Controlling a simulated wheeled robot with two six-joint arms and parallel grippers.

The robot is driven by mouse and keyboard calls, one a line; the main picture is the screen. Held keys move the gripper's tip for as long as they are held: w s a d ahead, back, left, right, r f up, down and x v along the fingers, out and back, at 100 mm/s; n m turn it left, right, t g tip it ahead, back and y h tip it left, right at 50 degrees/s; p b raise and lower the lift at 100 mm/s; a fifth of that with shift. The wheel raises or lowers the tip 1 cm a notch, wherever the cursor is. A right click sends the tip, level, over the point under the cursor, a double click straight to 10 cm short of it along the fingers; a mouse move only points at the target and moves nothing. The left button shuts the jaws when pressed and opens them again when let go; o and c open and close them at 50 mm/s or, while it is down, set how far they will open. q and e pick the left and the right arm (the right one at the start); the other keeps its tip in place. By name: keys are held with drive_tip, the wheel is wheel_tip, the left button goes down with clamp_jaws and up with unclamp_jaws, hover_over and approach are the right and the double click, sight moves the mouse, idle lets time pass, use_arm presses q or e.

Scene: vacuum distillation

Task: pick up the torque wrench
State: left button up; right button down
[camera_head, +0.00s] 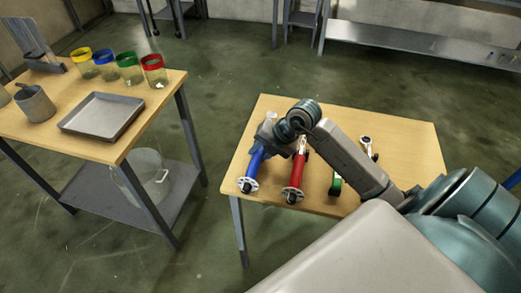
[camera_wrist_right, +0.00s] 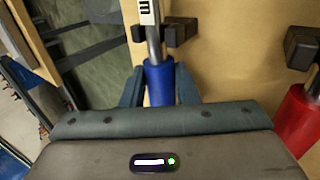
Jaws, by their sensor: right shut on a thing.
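A blue-handled tool (camera_head: 254,163), which I take to be the torque wrench, lies at the left side of the right-hand table (camera_head: 230,185). My right gripper (camera_head: 266,134) is over its far part. In the right wrist view, the fingers of my right gripper (camera_wrist_right: 160,88) are on both sides of the blue handle (camera_wrist_right: 158,75) and shut on it. A metal shaft with a white marked piece runs from the handle. Whether the tool is lifted off the table is hard to tell. My left gripper is out of view.
A red-handled tool (camera_head: 297,172) lies close to the right, with a green one (camera_head: 336,184) and another wrench (camera_head: 367,146) beyond. Black blocks (camera_wrist_right: 303,47) stand on the table. The left table holds a metal tray (camera_head: 101,116) and several colour-rimmed jars (camera_head: 129,68).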

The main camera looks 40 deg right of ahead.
wheel_tip(320, 180, up, 10)
drive_tip(key=shift+w+f+b, duration=0.1)
drive_tip(key=shift+f+b, duration=0.1)
drive_tip(key=shift+b, duration=0.1)
drive_tip(key=shift+r, duration=0.25)
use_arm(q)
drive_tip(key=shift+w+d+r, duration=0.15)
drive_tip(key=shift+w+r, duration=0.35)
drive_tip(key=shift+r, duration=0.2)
use_arm(e)
drive_tip(key=c, duration=1.9)
unclamp_jaws()
clamp_jaws()
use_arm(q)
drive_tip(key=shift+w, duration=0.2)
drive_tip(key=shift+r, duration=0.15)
